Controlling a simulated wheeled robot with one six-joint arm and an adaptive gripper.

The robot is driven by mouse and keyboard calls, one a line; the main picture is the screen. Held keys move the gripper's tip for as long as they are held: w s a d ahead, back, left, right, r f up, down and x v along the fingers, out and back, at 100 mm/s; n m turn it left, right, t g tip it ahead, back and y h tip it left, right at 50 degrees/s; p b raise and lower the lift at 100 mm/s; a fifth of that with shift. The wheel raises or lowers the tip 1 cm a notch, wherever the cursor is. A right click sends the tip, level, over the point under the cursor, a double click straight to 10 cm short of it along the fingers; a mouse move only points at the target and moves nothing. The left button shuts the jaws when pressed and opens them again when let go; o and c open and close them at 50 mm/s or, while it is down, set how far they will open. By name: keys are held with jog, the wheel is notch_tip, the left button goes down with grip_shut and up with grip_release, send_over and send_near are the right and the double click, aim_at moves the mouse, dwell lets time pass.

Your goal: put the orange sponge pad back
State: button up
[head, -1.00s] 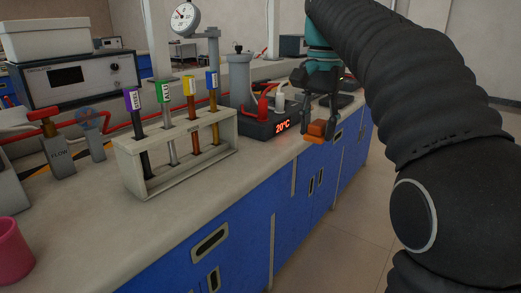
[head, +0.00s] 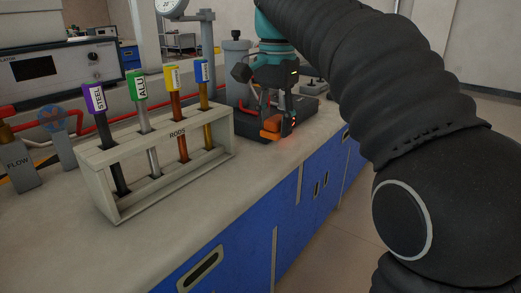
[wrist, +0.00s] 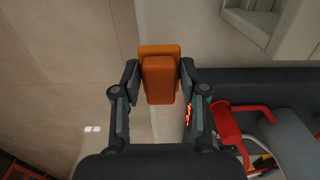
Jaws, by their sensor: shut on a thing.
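The orange sponge pad (wrist: 159,80) is between the two fingers of my gripper (wrist: 160,76) in the wrist view, with a finger against each side. It looks like a smaller block in front of a wider orange slab. In the head view the pad (head: 270,125) shows low at the fingertips of my gripper (head: 277,122), in front of the dark heater box near the bench's front edge. My gripper points down and is shut on the pad. How high the pad is above the bench is hard to tell.
A pale rod rack (head: 165,172) with several labelled rods stands left of my gripper. The dark box (head: 246,126) with hoses is close behind it; a red part (wrist: 228,128) shows in the wrist view. The bench top (head: 190,225) in front of the rack is clear.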

aim_at(261, 160)
jog(key=a+f, duration=0.1)
jog(key=a, duration=0.1)
jog(key=shift+a+f, duration=0.4)
jog(key=shift+f+b, duration=0.75)
jog(key=shift+f, duration=1.25)
jog(key=shift+f, duration=0.1)
jog(key=o, duration=1.1)
jog(key=shift+c, duration=0.2)
notch_tip(261, 160, up, 12)
jog(key=p, duration=0.4)
